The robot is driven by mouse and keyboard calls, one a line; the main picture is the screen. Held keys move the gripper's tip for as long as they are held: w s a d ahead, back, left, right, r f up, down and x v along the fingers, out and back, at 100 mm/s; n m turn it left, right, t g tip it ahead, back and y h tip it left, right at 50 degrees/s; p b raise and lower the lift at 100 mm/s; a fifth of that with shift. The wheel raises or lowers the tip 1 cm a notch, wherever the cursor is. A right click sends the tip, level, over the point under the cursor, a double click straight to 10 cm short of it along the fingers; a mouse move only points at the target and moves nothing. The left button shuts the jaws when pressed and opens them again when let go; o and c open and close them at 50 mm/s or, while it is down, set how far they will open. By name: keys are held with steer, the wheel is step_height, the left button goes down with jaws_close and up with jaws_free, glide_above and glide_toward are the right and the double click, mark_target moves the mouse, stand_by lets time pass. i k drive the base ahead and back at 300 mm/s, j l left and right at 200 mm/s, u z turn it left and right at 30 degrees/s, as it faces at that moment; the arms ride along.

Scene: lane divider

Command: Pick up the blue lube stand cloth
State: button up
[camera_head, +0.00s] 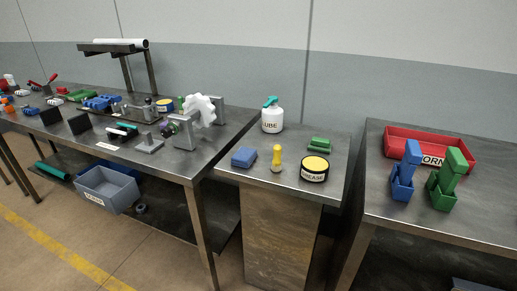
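A blue folded cloth (244,157) lies flat near the front left of the small middle stand (290,185), which has a dark top. A white bottle labelled LUBE with a teal top (272,119) stands behind it. A yellow-handled tool (277,158) stands upright just to its right, apart from it. The cloth is in plain view with nothing on it. My gripper is not in view.
A grease tin (314,170) and a green block-like item (319,145) share the stand. A long, crowded workbench (225,145) is at left. A right table (375,215) holds a red bin (400,138) and blue and green holders. Open floor (110,250) lies front left.

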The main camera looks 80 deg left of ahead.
mark_target(244, 157)
steer(key=u, duration=2.55)
steer(key=z, duration=4.45)
steer(key=u, duration=4.2)
